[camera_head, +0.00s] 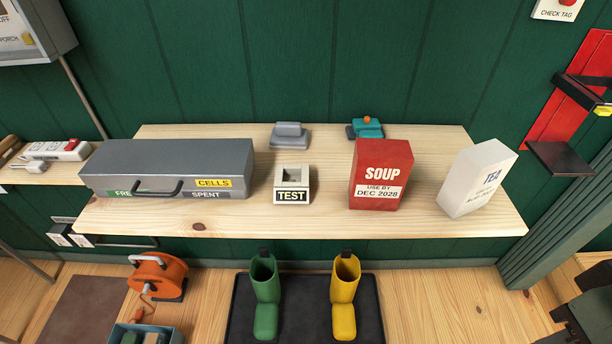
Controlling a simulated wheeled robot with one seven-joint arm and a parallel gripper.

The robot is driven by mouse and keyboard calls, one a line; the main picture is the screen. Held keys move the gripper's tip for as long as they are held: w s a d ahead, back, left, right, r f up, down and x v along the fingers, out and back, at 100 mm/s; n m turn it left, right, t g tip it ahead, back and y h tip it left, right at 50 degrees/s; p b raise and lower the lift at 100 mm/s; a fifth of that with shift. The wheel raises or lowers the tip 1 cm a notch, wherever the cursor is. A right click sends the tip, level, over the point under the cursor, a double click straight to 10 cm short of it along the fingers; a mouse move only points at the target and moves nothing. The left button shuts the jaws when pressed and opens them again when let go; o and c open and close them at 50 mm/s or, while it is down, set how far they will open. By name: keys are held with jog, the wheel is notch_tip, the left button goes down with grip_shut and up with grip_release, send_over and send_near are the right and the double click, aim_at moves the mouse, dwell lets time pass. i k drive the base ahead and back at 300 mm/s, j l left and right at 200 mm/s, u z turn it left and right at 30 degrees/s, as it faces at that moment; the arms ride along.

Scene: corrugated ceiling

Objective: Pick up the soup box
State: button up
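The soup box (380,176) is a red carton with a white label reading "USE BY DEC 2028". It stands upright on the wooden shelf (330,221), right of the middle, near the front edge. Its front faces me and is fully visible. My gripper is not in view, so its state and its distance from the box are not shown.
A white tea box (477,179) stands to its right, and a small TEST block (292,184) to its left. A teal object (366,128) and a grey object (289,136) sit behind. A grey CELLS case (170,168) fills the shelf's left. Boots (265,295) stand on the floor below.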

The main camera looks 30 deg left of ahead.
aim_at(381, 168)
jog(key=u, duration=1)
